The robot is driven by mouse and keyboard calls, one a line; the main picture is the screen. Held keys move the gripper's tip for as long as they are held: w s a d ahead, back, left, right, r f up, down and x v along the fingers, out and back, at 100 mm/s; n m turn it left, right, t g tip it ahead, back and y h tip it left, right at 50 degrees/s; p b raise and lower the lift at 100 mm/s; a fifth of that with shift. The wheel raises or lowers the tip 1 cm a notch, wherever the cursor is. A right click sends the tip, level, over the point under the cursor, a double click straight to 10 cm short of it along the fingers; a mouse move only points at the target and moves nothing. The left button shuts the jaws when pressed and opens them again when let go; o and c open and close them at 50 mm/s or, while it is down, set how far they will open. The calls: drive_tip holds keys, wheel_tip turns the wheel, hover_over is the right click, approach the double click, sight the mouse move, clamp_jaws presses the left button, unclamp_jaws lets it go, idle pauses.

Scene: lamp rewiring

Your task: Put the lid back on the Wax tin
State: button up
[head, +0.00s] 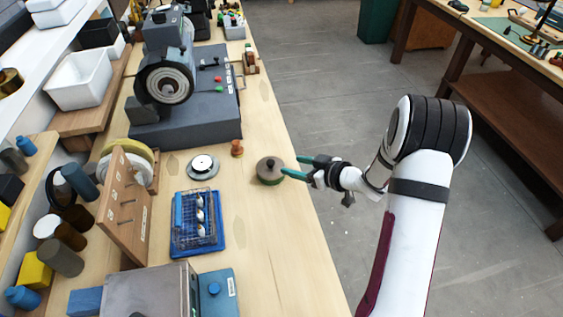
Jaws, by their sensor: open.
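A low round tin (269,178) with a green side stands on the bench near its right edge. A grey-brown round top with a dark knob (270,164) covers it; I cannot tell whether this top is seated fully. No label is readable, so I cannot confirm it is the Wax tin. My gripper (293,166) reaches in from the right with its green fingers apart. One fingertip is at the tin's right side, overlapping it in the picture; contact cannot be told. The other fingertip is a little farther back.
A silver disc with a white top (203,166) and a small orange-brown knobbed piece (237,148) stand left of the tin. A blue tray with a wire basket (200,222) is nearer left. A grey machine (185,115) stands behind. The bench in front of the tin is clear.

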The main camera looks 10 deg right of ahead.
drive_tip(key=s+d+r+m+g+h, duration=0.3)
drive_tip(key=s+d+r+m+h, duration=0.3)
drive_tip(key=s+r+m+h, duration=0.3)
drive_tip(key=s+a+r+m+g+y, duration=0.1)
drive_tip(key=s+a+g, duration=0.1)
drive_tip(key=s+a, duration=0.3)
drive_tip(key=s+a+r+m+g+y, duration=0.1)
drive_tip(key=s+a+g, duration=0.2)
drive_tip(key=s, duration=0.9)
drive_tip(key=s+a+r+m+g+y, duration=0.1)
drive_tip(key=s+a+g+y, duration=0.1)
drive_tip(key=s+a, duration=0.5)
drive_tip(key=s, duration=0.2)
drive_tip(key=shift+s+a, duration=0.25)
drive_tip(key=shift+s, duration=0.1)
